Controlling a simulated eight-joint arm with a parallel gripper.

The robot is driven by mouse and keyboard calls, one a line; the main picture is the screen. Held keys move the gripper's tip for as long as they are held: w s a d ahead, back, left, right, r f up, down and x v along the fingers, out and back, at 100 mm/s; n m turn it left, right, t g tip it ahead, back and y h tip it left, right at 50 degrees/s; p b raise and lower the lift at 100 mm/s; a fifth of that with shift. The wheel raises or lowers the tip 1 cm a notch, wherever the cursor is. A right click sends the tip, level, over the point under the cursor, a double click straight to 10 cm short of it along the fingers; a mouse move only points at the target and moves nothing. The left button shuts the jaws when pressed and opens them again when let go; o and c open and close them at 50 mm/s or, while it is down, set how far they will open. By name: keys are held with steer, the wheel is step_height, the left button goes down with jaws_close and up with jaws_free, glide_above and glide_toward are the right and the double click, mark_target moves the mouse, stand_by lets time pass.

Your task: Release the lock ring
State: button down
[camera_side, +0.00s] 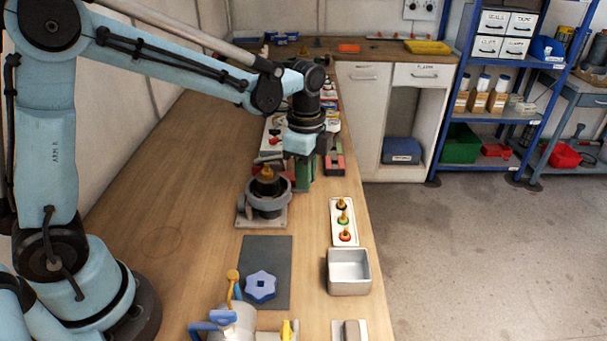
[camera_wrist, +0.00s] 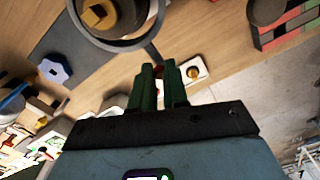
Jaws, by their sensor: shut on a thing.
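The lock ring (camera_side: 262,205) is a grey collar around a dark cylinder with a brass-coloured top, on a square base plate mid-bench. In the wrist view the ring (camera_wrist: 143,42) fills the top left, with an arm or tab reaching toward my fingertips. My gripper (camera_side: 303,187) points down at the right side of the ring. In the wrist view its green fingers (camera_wrist: 159,68) are close together at the end of that tab, shut on it. The exact contact is partly hidden by the fingers.
A blue lobed knob (camera_side: 261,286) lies on a grey mat (camera_side: 265,248). A white strip with several small knobs (camera_side: 334,238) and an open metal box (camera_side: 349,289) line the right edge. A pot (camera_side: 236,324) stands in front. The left bench is clear.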

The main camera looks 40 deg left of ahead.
steer(key=shift+d, duration=0.1)
steer(key=shift+s+d+m, duration=0.35)
steer(key=shift+s+m, duration=0.5)
steer(key=shift+m, duration=0.6)
steer(key=shift+s+d+m, duration=0.3)
steer(key=shift+s+m, duration=0.55)
steer(key=shift+m, duration=0.55)
steer(key=shift+s+d+m, duration=0.35)
steer(key=shift+s+m, duration=0.5)
steer(key=shift+m, duration=0.6)
steer(key=shift+s, duration=0.15)
steer(key=c, duration=1.1)
jaws_free()
step_height(320, 180, up, 12)
steer(key=shift+r, duration=0.1)
